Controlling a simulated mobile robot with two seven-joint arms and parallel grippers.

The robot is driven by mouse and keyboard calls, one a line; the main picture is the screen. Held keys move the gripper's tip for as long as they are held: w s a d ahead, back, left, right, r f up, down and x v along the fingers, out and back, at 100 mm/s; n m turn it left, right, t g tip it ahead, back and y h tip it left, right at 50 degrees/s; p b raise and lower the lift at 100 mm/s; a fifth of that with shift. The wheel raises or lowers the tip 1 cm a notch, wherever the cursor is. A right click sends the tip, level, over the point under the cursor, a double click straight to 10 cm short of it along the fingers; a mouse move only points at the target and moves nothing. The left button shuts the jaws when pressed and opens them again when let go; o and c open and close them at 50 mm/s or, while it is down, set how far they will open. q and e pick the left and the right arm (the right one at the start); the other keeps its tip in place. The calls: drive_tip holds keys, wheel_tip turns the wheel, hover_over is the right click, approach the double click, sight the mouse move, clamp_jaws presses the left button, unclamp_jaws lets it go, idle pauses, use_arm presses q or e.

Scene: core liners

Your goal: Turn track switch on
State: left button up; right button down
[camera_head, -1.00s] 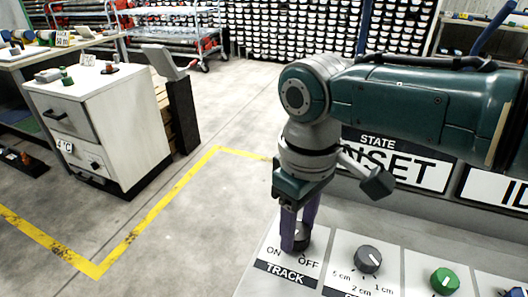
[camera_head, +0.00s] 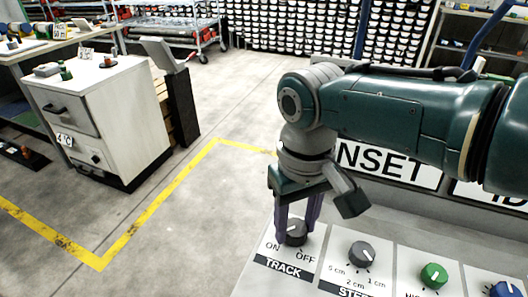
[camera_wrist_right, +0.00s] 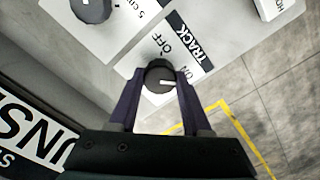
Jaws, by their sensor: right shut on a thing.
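The TRACK switch is a dark grey round knob (camera_head: 295,232) at the left end of the sloped panel, between the ON and OFF labels. My right gripper (camera_head: 297,222) points down over it, with its purple fingers on two sides of the knob. In the right wrist view the knob (camera_wrist_right: 157,76) sits between the fingertips of my right gripper (camera_wrist_right: 158,88), which is shut on it. The knob's white mark points toward the ON side there. My left gripper is not in view.
On the panel (camera_head: 250,285), a grey step knob (camera_head: 361,254), a green knob (camera_head: 434,275) and a blue knob (camera_head: 505,290) stand to the right. A white cabinet (camera_head: 120,120) is at the left. Open floor with a yellow line (camera_head: 160,205) lies between.

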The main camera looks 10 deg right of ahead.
sight(295, 228)
drive_tip(key=shift+c, duration=1.8)
unclamp_jaws()
drive_tip(key=shift+r, duration=0.1)
drive_tip(key=shift+r+p, duration=0.3)
drive_tip(key=shift+r, duration=0.1)
wheel_tip(295, 228, up, 8)
drive_tip(key=p, duration=0.3)
drive_tip(key=shift+w+f, duration=0.1)
drive_tip(key=shift+f, duration=0.1)
drive_tip(key=shift+r+p, duration=0.3)
drive_tip(key=shift+r, duration=0.4)
